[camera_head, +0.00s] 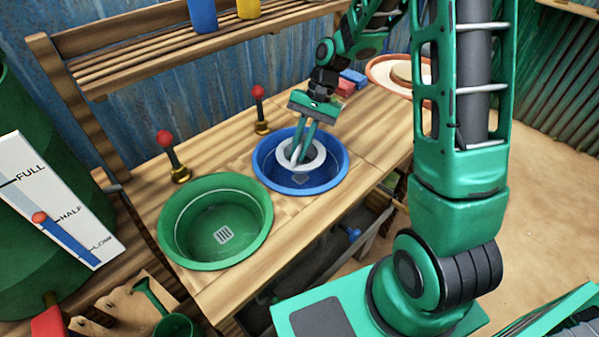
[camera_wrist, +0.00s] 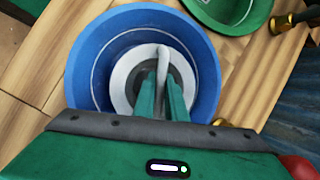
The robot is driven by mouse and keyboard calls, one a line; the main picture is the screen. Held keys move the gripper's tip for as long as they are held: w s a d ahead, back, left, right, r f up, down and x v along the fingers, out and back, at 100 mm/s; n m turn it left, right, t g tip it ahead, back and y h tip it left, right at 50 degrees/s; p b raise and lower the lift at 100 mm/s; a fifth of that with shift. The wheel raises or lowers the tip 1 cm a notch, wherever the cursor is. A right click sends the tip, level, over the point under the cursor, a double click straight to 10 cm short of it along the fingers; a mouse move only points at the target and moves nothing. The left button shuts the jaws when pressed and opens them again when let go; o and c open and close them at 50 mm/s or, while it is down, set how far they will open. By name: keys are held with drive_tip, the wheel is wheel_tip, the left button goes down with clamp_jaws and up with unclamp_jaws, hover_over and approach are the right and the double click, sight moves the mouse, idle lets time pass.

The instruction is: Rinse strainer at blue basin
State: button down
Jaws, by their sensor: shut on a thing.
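The blue basin (camera_head: 333,176) is set in the wooden counter, and it fills the middle of the wrist view (camera_wrist: 85,75). My gripper (camera_head: 300,158) reaches down into it with its green fingers close together. The fingers (camera_wrist: 160,98) are shut on the strainer (camera_head: 318,153), a white ring-shaped piece with a handle. In the wrist view the strainer (camera_wrist: 122,75) lies inside the basin's rim, its handle (camera_wrist: 162,57) between the fingers. Whether the strainer touches the basin floor I cannot tell. No running water shows.
A green basin (camera_head: 190,242) with a drain is at the left. Two red-knobbed levers (camera_head: 258,95) (camera_head: 166,140) stand behind the basins. A gauge board (camera_head: 55,205) leans at far left.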

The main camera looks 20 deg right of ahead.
drive_tip(key=shift+r, duration=4.3)
drive_tip(key=shift+r, duration=2)
